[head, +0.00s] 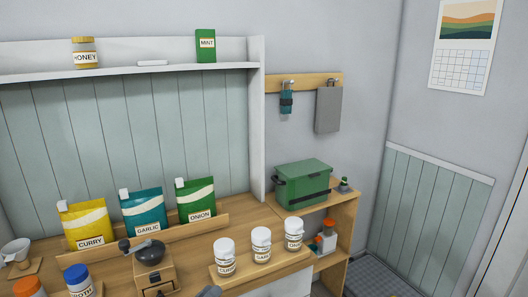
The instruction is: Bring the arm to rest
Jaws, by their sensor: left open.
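Only a small grey piece of my left gripper (208,291) shows, at the bottom edge of the head view. It is in front of the counter, right of the grinder (150,252) and below the white jars. Most of this gripper and its arm is cut off by the frame, and nothing is seen held in it. The left gripper is open. My right gripper is not in view.
Yellow curry (85,224), teal garlic (143,210) and green onion (195,199) bags stand behind a low ledge. Three white-lidded jars (261,245) stand on a wooden board. A green box (302,184) sits on the right shelf. Orange- and blue-lidded containers (77,280) stand front left.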

